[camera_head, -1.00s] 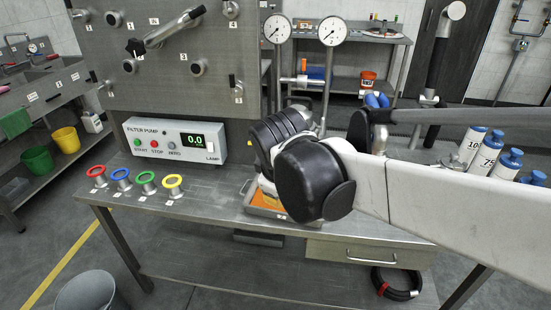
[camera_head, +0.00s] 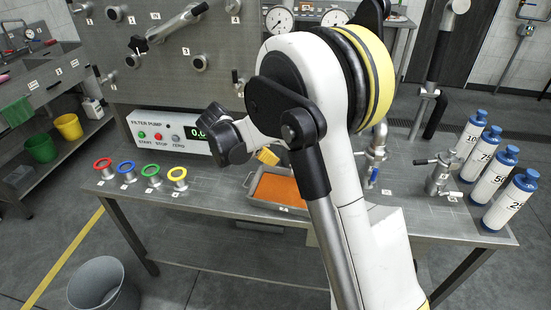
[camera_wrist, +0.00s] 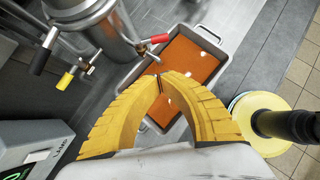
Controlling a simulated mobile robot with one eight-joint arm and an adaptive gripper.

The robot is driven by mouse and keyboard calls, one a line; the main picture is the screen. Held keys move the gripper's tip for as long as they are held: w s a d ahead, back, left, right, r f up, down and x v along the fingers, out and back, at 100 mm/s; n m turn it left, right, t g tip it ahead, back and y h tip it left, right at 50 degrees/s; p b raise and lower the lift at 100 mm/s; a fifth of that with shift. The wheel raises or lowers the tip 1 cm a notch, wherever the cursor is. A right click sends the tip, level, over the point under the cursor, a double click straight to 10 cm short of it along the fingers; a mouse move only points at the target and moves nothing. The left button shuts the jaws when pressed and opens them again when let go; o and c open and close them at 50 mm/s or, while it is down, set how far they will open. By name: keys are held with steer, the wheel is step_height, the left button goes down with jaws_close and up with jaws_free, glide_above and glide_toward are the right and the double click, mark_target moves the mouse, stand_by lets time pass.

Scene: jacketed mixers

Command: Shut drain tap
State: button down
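In the wrist view, a steel vessel (camera_wrist: 95,30) shows at top left, with a red-handled tap (camera_wrist: 157,39) at its side, by the tray's near-left edge, and a yellow-handled tap (camera_wrist: 66,79) lower left. Which one is the drain tap I cannot tell from labels. My gripper (camera_wrist: 160,77) has two curved yellow fingers with tips together and nothing visible held. It points over the tray, below and apart from the red handle in the picture. In the head view, part of my gripper (camera_head: 268,157) shows above the tray; my arm hides most of the vessel area.
A metal tray (camera_head: 250,198) of orange liquid sits on the steel bench. A filter pump box (camera_head: 158,143) and several coloured rings (camera_head: 103,164) stand left. Steel fittings (camera_head: 440,178) and several white bottles with blue caps (camera_head: 490,178) stand right. A grey bin (camera_head: 103,285) is on the floor.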

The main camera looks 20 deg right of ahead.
steer(key=d+r+b+x, duration=0.1)
steer(key=b+x, duration=0.3)
steer(key=x, duration=0.7)
steer(key=shift+d+r, duration=0.35)
steer(key=shift+d, duration=0.05)
steer(key=shift+s+d+n+t+y, duration=0.1)
steer(key=shift+d+n+t+y, duration=0.15)
steer(key=shift+n+t, duration=0.35)
steer(key=shift+d+n+t+y, duration=0.15)
steer(key=shift+d+n+t, duration=0.2)
steer(key=shift+n, duration=0.55)
steer(key=shift+s+d+n+t+y, duration=0.1)
steer(key=shift+d+n+t+y, duration=0.35)
steer(key=shift+n, duration=0.4)
steer(key=shift+d+n+t+y, duration=0.15)
steer(key=shift+d+n+t, duration=0.25)
steer(key=shift+n, duration=0.45)
steer(key=shift+d, duration=0.2)
